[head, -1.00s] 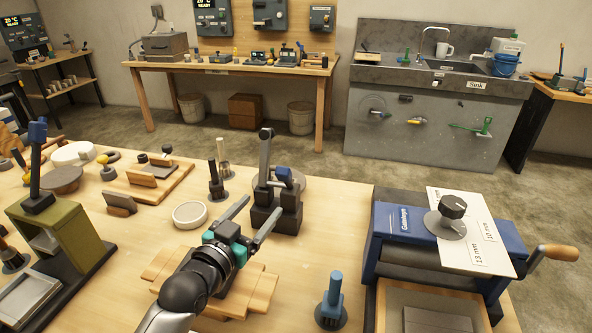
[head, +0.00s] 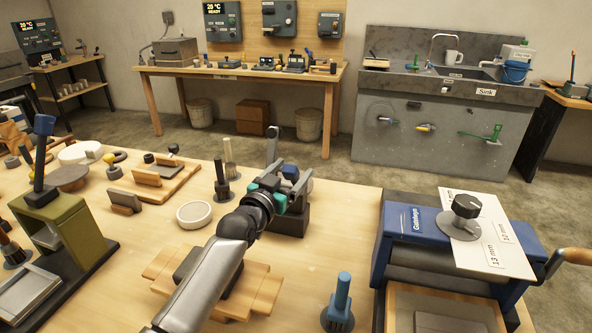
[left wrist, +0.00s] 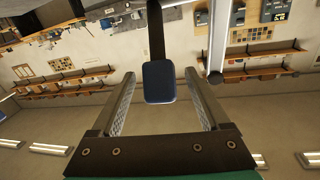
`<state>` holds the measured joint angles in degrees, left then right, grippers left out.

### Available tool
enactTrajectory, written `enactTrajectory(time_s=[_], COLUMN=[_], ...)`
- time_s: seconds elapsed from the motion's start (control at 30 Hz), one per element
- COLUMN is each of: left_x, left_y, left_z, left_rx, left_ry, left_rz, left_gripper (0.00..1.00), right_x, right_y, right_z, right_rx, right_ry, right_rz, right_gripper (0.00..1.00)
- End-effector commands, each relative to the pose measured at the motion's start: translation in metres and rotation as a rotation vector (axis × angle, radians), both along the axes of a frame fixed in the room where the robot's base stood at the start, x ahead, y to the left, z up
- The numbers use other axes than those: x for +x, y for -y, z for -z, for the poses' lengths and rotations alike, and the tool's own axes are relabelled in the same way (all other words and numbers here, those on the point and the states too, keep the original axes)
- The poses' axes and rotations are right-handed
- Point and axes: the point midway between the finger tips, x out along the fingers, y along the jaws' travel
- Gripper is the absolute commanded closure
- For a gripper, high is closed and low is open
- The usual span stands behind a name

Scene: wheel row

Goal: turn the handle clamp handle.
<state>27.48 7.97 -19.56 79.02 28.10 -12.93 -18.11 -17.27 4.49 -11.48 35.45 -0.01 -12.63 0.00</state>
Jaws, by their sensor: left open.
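The handle clamp is a dark block (head: 289,219) on the workbench, with a grey upright arm (head: 272,146) behind. Its handle has a blue tip (head: 290,172). My left gripper (head: 292,177) is open at the top of the clamp, with its fingers on either side of the blue tip. In the left wrist view the blue tip (left wrist: 158,82) on a dark bar lies between the two open fingers, with gaps at both sides. The clamp's lower front is partly hidden by my left gripper and arm. My right gripper is not in view.
A blue slab roller (head: 405,219) with a wooden crank stands to the right. Wooden slats (head: 258,290) lie under my left forearm. A white round dish (head: 194,213) and a dark upright tool (head: 221,183) stand left of the clamp. A blue upright tool (head: 341,298) stands in front.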

Motion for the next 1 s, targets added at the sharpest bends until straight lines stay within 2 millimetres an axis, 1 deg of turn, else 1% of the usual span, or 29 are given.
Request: enactTrajectory(time_s=[0.03, 0.1, 0.3, 0.67, 1.0], left_x=[0.006, 0.013, 0.024, 0.026, 0.026], left_y=[0.002, 0.004, 0.009, 0.01, 0.01], left_z=[0.001, 0.001, 0.0, 0.0, 0.0], left_rx=[0.001, 0.001, 0.0, 0.0, 0.0], left_ry=[0.001, 0.001, 0.001, 0.0, 0.0], left_rz=[0.0, 0.0, 0.0, 0.0, 0.0], left_gripper=[0.21, 0.21, 0.21, 0.21, 0.58], right_x=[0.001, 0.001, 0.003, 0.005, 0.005], right_y=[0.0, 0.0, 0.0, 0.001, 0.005], right_z=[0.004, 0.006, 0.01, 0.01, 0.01], right_rx=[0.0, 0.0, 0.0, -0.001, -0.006], right_ry=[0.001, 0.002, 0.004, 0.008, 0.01], right_rz=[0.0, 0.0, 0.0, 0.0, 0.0], right_gripper=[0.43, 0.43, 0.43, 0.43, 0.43])
